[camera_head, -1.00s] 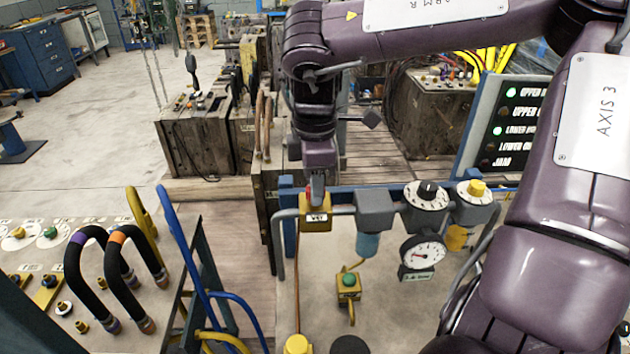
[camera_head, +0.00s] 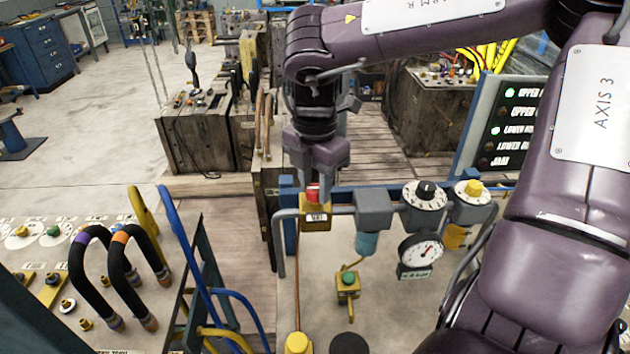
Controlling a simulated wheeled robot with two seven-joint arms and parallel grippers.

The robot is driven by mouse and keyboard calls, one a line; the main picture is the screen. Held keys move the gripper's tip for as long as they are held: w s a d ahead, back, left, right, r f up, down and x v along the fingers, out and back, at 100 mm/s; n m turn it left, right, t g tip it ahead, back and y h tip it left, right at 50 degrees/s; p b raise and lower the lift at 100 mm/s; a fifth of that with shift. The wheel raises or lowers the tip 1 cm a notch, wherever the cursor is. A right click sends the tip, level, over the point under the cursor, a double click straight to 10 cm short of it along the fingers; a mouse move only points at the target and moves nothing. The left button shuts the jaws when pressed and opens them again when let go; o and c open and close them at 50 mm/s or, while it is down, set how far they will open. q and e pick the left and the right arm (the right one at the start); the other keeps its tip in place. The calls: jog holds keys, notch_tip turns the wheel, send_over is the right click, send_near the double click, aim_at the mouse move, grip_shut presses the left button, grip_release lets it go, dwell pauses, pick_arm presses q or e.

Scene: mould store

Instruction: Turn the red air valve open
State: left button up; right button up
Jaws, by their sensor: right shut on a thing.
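The red air valve (camera_head: 312,194) is a small red handle on a yellow block with a white label. It sits at the left end of the pipe run on the blue rail. My right gripper (camera_head: 315,188) comes down on it from above and is shut on the red handle. Its wrist is turned, so the fingers show broad side on and partly hide the handle. A round white gauge (camera_head: 421,254) hangs right of the valve, its needle pointing up and to the right. My left gripper is not in view.
Right of the valve are a grey regulator block (camera_head: 373,210), a dial with a black knob (camera_head: 425,192) and a yellow knob (camera_head: 473,187). A lamp panel (camera_head: 508,125) stands behind. Hoses (camera_head: 130,270) and a blue cart frame (camera_head: 190,260) are at lower left.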

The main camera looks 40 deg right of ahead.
aim_at(315, 188)
jog(key=shift+w+r, duration=0.1)
dwell(0.4)
jog(key=o, duration=1)
jog(key=shift+c, duration=0.2)
jog(key=shift+r+b, duration=0.45)
jog(key=shift+r, duration=3.4)
